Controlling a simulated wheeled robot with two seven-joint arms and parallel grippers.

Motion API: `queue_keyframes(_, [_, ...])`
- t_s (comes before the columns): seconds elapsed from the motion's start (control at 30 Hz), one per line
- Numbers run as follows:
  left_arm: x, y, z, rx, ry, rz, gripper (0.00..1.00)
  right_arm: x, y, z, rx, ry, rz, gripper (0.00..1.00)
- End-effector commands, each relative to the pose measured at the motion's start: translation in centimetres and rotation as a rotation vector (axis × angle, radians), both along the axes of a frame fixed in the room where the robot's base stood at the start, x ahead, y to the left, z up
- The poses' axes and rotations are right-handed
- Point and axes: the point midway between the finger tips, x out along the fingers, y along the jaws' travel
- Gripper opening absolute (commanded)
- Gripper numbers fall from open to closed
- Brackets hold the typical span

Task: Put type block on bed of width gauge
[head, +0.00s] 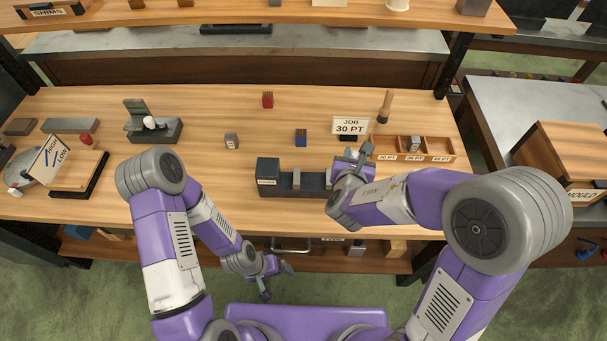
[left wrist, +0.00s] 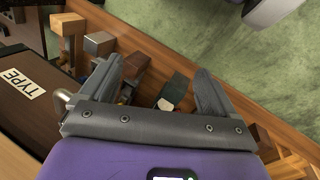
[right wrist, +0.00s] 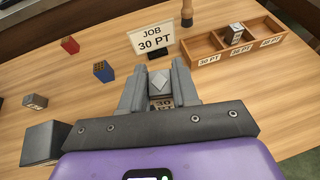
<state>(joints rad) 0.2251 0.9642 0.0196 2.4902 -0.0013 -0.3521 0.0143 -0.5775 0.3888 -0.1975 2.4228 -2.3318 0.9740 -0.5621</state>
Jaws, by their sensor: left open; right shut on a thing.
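My right gripper (head: 358,158) is shut on a small silver-grey type block (right wrist: 161,82), seen between its fingers (right wrist: 160,90) in the right wrist view. A "30" label shows just below the block. The hand is low over the worktable, at the right end of a long dark device with upright blocks, which looks like the width gauge (head: 312,182). My arm hides that end, so I cannot tell whether the block touches the bed. My left gripper (head: 266,280) is open and empty below the table's front edge; its fingers (left wrist: 160,85) stand apart in the left wrist view.
A "JOB 30 PT" sign (head: 350,126) stands behind the right hand. A compartment tray (head: 440,148) to its right holds a grey block (head: 415,143). Red (head: 267,100) and blue (head: 301,138) blocks and another grey block (head: 231,140) stand on the table. A grey-green device (head: 152,128) is at left.

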Motion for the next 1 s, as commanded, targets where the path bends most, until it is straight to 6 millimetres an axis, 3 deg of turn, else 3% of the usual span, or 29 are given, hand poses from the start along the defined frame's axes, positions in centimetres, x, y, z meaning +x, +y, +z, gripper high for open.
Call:
queue_keyframes(0.03, [0.0,0.0,-0.5,0.0,0.001,0.0,0.98,0.5,2.4,0.1,0.001,-0.006,0.042,0.0])
queue_keyframes(0.1, [0.0,0.0,-0.9,0.0,0.001,0.0,1.0,1.0,5.2,0.4,0.002,-0.005,0.091,0.0])
queue_keyframes(0.2, [0.0,0.0,-1.2,0.0,0.001,0.0,1.0,1.3,8.5,0.8,0.005,-0.003,0.146,0.0])
queue_keyframes(0.3, [0.0,0.0,-1.4,0.0,0.001,-0.001,1.0,1.3,10.5,0.8,0.004,-0.001,0.18,0.0])
queue_keyframes(0.6, [0.0,0.0,-3.7,0.0,0.001,-0.001,1.0,1.3,11.2,-4.3,0.003,0.002,0.193,0.0])
queue_keyframes(0.83, [0.0,0.0,-4.3,0.0,0.001,-0.001,1.0,1.3,11.2,-6.0,0.004,0.001,0.192,0.0])
queue_keyframes(1.0, [0.0,0.0,-5.4,0.0,0.001,-0.001,1.0,1.2,11.2,-8.5,0.004,0.002,0.193,0.0])
